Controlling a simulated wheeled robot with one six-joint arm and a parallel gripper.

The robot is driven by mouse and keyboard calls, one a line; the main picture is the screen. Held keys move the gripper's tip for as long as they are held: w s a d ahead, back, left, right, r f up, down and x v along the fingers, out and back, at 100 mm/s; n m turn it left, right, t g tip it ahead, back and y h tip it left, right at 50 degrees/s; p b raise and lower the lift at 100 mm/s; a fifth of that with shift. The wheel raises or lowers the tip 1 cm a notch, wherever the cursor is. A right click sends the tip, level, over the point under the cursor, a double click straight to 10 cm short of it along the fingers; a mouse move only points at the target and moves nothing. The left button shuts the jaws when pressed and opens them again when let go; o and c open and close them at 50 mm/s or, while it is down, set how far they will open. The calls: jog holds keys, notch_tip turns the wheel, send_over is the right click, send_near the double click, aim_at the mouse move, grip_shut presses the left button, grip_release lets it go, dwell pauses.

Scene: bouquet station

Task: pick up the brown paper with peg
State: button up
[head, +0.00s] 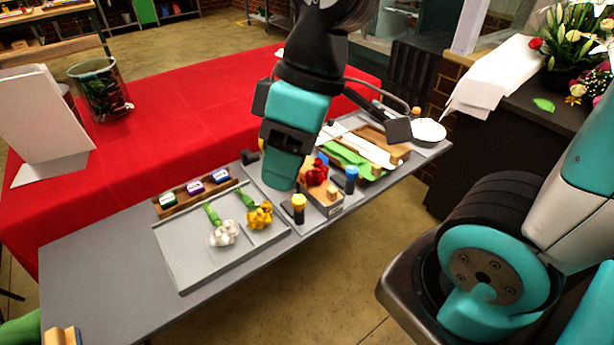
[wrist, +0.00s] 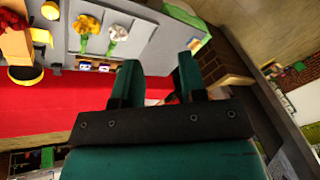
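A brown strip (head: 384,138), which looks like the brown paper, lies at the right part of the grey table with a tan block-like peg (head: 400,153) at its near end. It lies beside white paper (head: 345,138) and green paper (head: 345,155), each close to a similar tan block. My gripper (head: 280,180) hangs over the middle of the table, left of the papers and behind the red flower. In the wrist view its two teal fingers (wrist: 158,72) stand apart with nothing held between them. The brown paper cannot be made out in the wrist view.
A grey tray (head: 185,265) holds a white flower (head: 224,233) and a yellow flower (head: 260,216). The table's left end is mostly clear.

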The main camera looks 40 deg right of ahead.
jog(key=w+d+f+n+b, duration=0.2)
jog(key=w+d+f+n, duration=0.1)
jog(key=w+d, duration=0.45)
jog(key=n+b, duration=0.3)
jog(key=n, duration=0.4)
send_near(332, 189)
jog(key=f, duration=0.1)
jog(key=a+f+p, duration=0.1)
jog(key=f, duration=0.1)
jog(key=shift+w+f+y, duration=0.1)
jog(key=shift+w+y, duration=0.05)
jog(key=shift+y, duration=0.15)
jog(key=shift+s+p+x, duration=0.2)
jog(key=shift+p+x, duration=0.7)
jog(key=shift+x, duration=2.1)
grip_shut()
